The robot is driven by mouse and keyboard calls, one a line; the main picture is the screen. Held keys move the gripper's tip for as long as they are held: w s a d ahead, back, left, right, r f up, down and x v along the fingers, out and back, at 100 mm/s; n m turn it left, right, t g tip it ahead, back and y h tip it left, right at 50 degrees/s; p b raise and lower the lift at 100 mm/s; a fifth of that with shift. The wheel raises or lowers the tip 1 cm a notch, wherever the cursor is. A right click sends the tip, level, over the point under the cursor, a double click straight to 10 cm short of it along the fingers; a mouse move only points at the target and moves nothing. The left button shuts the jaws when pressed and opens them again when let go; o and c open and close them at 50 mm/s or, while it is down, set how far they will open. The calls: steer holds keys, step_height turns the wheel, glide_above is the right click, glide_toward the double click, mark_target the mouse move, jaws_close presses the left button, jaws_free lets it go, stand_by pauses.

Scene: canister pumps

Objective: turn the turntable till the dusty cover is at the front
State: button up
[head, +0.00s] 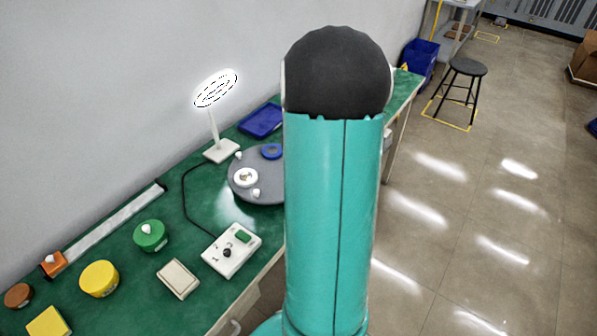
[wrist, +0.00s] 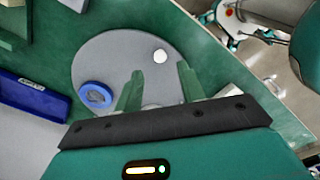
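The grey round turntable (head: 270,176) lies on the green bench, partly hidden behind my arm in the head view. It bears a blue ring-shaped piece (head: 271,151), a white round piece with a dark middle (head: 246,177) and small white knobs. The wrist view shows the turntable (wrist: 113,56), the blue piece (wrist: 95,95) and one white knob (wrist: 160,56). I cannot tell which piece is the dusty cover. My gripper (wrist: 158,82) is open over the turntable, with the white knob beyond and between its fingertips in the picture. Contact cannot be told.
A white lamp (head: 221,151) and a blue tray (head: 261,121) stand behind the turntable. A white control box (head: 231,250) is near the front edge. Green (head: 151,236) and yellow (head: 99,279) round pieces lie to the left. A stool (head: 467,69) stands on the floor at right.

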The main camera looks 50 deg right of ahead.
step_height(320, 180, up, 9)
steer(key=shift+r, duration=0.15)
stand_by(0.6)
steer(key=w+a+r+m+t+h, duration=0.1)
steer(key=a+r, duration=0.1)
steer(key=a, duration=0.4)
steer(key=w+a+r+m, duration=0.1)
steer(key=w+a+r, duration=0.15)
steer(key=a, duration=0.25)
steer(key=s+a+r+m+t, duration=0.1)
steer(key=s+a+m, duration=0.1)
steer(key=a, duration=0.6)
steer(key=s+a+r+m+t, duration=0.1)
steer(key=s+a+m+t, duration=0.1)
steer(key=a, duration=0.7)
steer(key=s+a+r+m+t+y, duration=0.1)
steer(key=s+a+m, duration=0.2)
steer(key=a, duration=0.6)
steer(key=shift+s+r+m+t, duration=0.15)
steer(key=shift+s+m+t, duration=0.2)
steer(key=shift+s, duration=0.85)
steer(key=shift+a, duration=0.1)
